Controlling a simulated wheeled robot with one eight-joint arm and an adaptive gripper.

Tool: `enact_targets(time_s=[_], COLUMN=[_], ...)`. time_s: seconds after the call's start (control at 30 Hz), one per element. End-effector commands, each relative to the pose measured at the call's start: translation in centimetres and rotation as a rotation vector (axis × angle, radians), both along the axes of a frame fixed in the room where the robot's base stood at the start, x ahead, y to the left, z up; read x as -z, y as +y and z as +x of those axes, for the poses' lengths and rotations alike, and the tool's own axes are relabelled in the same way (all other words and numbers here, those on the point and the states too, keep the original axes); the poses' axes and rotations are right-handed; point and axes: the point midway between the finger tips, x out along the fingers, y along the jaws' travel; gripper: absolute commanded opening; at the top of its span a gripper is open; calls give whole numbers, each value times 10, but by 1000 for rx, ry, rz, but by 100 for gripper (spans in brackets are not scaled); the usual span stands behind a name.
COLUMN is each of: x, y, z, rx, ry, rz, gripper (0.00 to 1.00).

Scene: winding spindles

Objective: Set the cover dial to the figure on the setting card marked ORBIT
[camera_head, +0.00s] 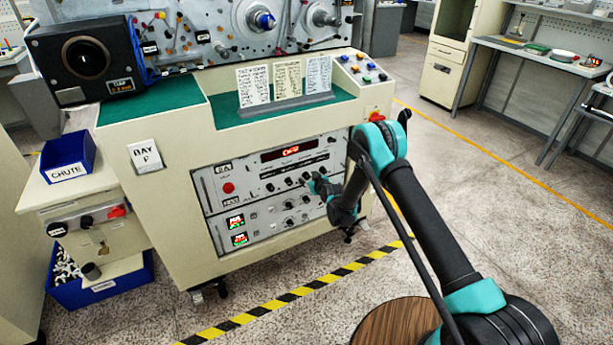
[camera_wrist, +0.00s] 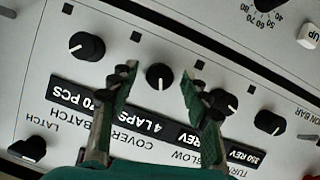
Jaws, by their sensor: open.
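In the wrist view the cover dial (camera_wrist: 159,77) is a small black knob beside the printed word COVER and a strip reading 4 LAPS. My gripper (camera_wrist: 156,82) is open, with one green-tipped finger on each side of this knob and a visible gap to it on both sides. The right finger partly overlaps the neighbouring SLOW knob in the picture. In the head view my gripper (camera_head: 316,184) is at the front control panel (camera_head: 262,206). Three setting cards, left (camera_head: 253,86), middle (camera_head: 287,82) and right (camera_head: 318,75), stand above it; their writing is too small to read, so I cannot tell which is ORBIT.
The batch knob (camera_wrist: 86,46) and the SLOW knob (camera_wrist: 224,103) flank the cover dial closely; another knob (camera_wrist: 269,122) is farther right. A latch knob (camera_wrist: 28,149) is lower left. A red display (camera_head: 290,150) is lit on the panel. The floor around the machine is mostly clear.

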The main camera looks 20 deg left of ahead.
Motion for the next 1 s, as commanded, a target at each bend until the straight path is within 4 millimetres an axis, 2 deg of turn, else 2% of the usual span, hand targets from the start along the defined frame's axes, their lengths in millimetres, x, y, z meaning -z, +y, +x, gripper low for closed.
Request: enact_targets(time_s=[0.27, 0.6, 0.67, 1.0], x=[1, 1, 1, 0], y=[0, 0, 0, -1], z=[0, 0, 0, 1], rx=[0, 0, 0, 0], ry=[0, 0, 0, 38], rz=[0, 0, 0, 32], gripper=[48, 6, 0, 0])
